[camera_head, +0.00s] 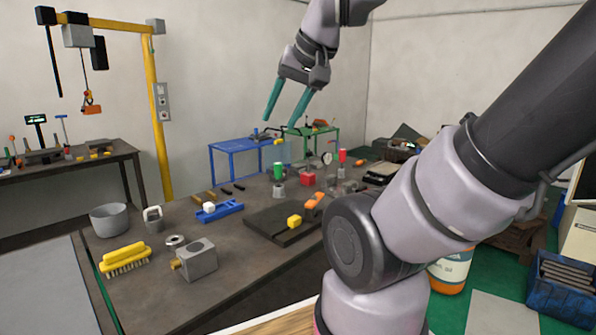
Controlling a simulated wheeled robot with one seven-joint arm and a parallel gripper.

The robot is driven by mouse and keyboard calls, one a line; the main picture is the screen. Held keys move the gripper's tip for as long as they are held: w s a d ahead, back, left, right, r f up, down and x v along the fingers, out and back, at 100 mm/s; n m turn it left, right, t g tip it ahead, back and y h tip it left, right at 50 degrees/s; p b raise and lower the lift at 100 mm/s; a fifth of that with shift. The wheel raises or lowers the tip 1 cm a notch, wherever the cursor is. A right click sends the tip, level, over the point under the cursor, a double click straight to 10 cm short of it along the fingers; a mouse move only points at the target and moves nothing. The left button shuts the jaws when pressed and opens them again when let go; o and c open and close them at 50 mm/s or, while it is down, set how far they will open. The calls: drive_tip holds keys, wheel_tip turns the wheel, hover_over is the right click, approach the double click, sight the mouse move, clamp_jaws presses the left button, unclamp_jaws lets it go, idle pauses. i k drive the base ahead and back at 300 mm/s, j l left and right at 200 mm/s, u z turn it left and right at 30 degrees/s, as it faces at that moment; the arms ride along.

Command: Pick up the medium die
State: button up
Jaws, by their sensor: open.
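My gripper (281,122) is open and empty, its two teal fingers pointing down, high over the back of the dark workbench (125,295). I cannot tell for sure which thing is the medium die. A grey metal ring (175,241) lies near a grey block with a round hole (200,262). The gripper is apart from all of these.
An orange tool (314,201), green-topped (278,171) and red-topped (342,156) items crowd the back. My arm hides the bench's right side.

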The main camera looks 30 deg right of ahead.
sight(296, 169)
drive_tip(key=i+l+u, duration=0.35)
drive_tip(key=l, duration=1.3)
drive_tip(key=i+l+u, duration=0.2)
drive_tip(key=l+u, duration=0.15)
drive_tip(key=l, duration=1.4)
drive_tip(key=l+u, duration=0.3)
drive_tip(key=l, duration=1.4)
drive_tip(key=k, duration=0.05)
